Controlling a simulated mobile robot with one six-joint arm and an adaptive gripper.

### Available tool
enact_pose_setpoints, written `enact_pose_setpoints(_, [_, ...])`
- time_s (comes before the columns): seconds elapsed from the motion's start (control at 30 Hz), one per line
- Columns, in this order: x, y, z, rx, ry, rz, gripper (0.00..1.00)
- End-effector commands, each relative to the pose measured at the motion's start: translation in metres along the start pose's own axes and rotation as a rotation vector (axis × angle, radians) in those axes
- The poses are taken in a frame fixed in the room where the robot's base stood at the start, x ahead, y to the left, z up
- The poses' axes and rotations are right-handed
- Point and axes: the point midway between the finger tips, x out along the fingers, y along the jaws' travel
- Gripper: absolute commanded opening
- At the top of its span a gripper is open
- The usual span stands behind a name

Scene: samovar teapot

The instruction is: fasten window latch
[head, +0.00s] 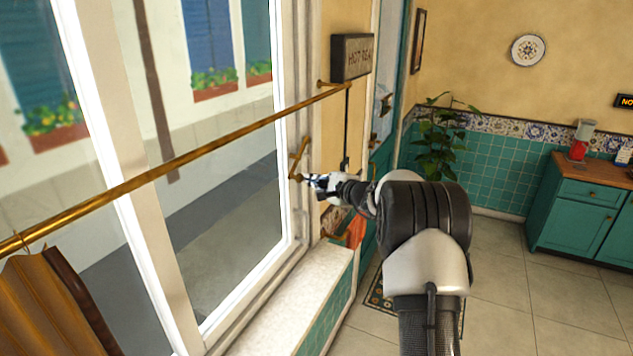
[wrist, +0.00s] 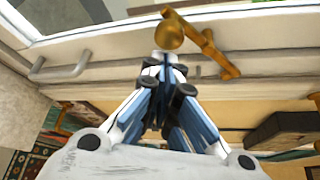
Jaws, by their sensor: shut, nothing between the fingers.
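The brass window latch (head: 299,157) is mounted on the right side of the white window frame (head: 285,100). In the head view it shows as a slanted bar with a small end near my gripper (head: 309,181). In the wrist view the latch (wrist: 208,46) has a round knob at its left end and a bar slanting down to the right. My gripper (wrist: 166,57) is shut and empty, with its fingertips together just below the knob. I cannot tell whether the tips touch the knob. The latch's mounting is partly hidden.
A brass curtain rod (head: 180,161) crosses in front of the window, with a brown curtain (head: 50,310) at lower left. A pale sill (head: 255,305) lies below. Open tiled floor (head: 510,290) lies to the right.

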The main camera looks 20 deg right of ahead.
Motion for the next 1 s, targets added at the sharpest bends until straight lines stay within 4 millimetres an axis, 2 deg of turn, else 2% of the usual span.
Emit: enact_pose_setpoints(1.0, [-0.0042,-0.0019,0.0077,0.132,0.0,0.07,0.0])
